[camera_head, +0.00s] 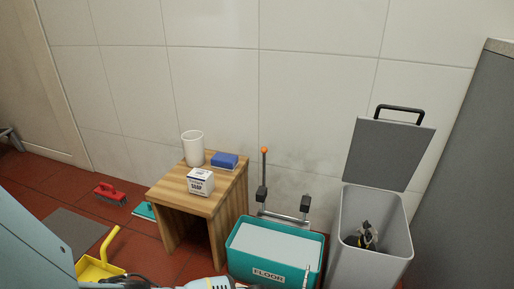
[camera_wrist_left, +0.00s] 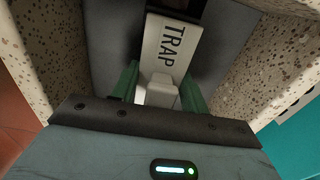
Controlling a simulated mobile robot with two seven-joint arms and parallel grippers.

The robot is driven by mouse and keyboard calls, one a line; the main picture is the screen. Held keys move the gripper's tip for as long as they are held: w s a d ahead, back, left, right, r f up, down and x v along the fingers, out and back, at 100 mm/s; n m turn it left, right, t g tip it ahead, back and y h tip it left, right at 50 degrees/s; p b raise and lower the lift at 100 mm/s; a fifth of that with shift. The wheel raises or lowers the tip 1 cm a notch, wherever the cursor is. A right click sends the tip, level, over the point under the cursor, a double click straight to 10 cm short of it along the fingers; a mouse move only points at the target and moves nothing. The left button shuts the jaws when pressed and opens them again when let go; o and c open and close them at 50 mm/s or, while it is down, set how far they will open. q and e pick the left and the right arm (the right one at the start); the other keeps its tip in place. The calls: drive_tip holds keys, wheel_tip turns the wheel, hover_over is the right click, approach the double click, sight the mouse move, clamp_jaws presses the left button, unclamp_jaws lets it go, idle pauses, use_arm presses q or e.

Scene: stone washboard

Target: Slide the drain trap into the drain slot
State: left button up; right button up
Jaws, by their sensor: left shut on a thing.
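In the left wrist view the drain trap (camera_wrist_left: 166,48) is a pale grey piece marked "TRAP". My left gripper (camera_wrist_left: 160,86) is shut on its narrower near end, with a green finger on either side. The trap's far end reaches a dark opening (camera_wrist_left: 190,9) at the top of the view, which looks like the drain slot. I cannot tell whether the trap's end is inside it. Speckled stone walls (camera_wrist_left: 48,50) stand left and right of the gripper, with a grey surface between them.
In the head view, a wooden stool (camera_head: 228,205) carries a white cup (camera_head: 193,148), a blue sponge (camera_head: 225,160) and a soap box (camera_head: 200,182). A teal FLOOR bucket (camera_head: 240,266) and an open grey bin (camera_head: 350,262) stand right. A yellow dustpan (camera_head: 92,270) and red brush (camera_head: 108,191) lie left.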

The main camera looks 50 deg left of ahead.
use_arm(q)
drive_tip(key=shift+f, duration=0.35)
drive_tip(key=o, duration=1.1)
drive_tip(key=shift+c, duration=0.2)
drive_tip(key=shift+o, duration=0.4)
drive_tip(key=shift+r, duration=0.15)
drive_tip(key=shift+r, duration=0.25)
wheel_tip(320, 180, up, 6)
drive_tip(key=p, duration=0.3)
drive_tip(key=shift+p, duration=0.4)
drive_tip(key=shift+r, duration=0.55)
